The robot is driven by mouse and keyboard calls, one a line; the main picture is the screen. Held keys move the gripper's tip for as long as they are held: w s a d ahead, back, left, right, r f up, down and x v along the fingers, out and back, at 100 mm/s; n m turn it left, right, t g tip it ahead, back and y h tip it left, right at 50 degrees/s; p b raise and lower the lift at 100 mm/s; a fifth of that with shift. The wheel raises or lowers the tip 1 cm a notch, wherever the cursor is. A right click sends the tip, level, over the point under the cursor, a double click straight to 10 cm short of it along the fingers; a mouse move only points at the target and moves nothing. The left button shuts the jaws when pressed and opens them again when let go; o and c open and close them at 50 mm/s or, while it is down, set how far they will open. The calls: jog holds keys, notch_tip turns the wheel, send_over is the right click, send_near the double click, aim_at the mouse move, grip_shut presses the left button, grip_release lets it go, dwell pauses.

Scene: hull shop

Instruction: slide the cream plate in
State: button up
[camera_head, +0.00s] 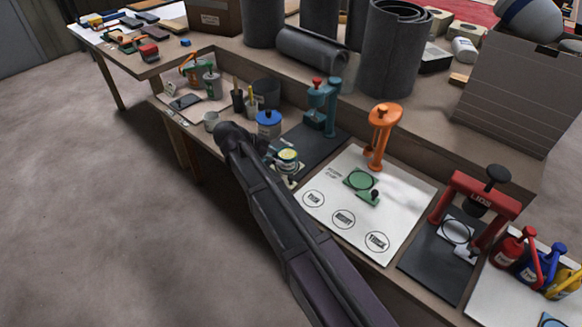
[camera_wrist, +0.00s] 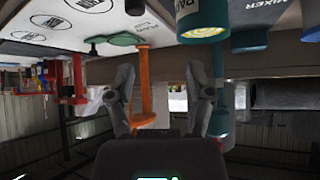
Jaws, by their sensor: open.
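A cream piece (camera_head: 291,181) that looks like the cream plate shows at the near edge of the dark mat, partly covered by my arm. A small can (camera_head: 288,160) with a yellowish top appears over or beside it; I cannot tell which. The teal press (camera_head: 322,108) stands behind on the dark mat. A green plate (camera_head: 361,181) with a round ring lies on the white sheet, beside an orange stand (camera_head: 382,132). My gripper (camera_wrist: 165,82) is open and empty in the wrist view, with the orange stand beyond its fingers.
A blue-lidded pot (camera_head: 268,123) and a pen cup (camera_head: 238,100) stand left of the teal press. A red press (camera_head: 474,202) and several coloured bottles are at the right. A raised shelf with grey rolls (camera_head: 393,55) runs behind. The floor at left is clear.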

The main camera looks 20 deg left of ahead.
aim_at(291, 176)
jog(key=w+d+r+m+g+y+p, duration=0.1)
jog(key=d+r+m+g+y+p, duration=0.3)
jog(key=p, duration=0.6)
notch_tip(291, 176, up, 2)
jog(key=shift+d+r+g+y, duration=0.1)
jog(key=shift+d+g+y, duration=0.4)
jog(key=shift+g+y, duration=0.65)
notch_tip(291, 176, down, 14)
jog(key=b, duration=1.3)
jog(key=shift+r+b, duration=0.1)
jog(key=shift+b, duration=0.25)
grip_shut()
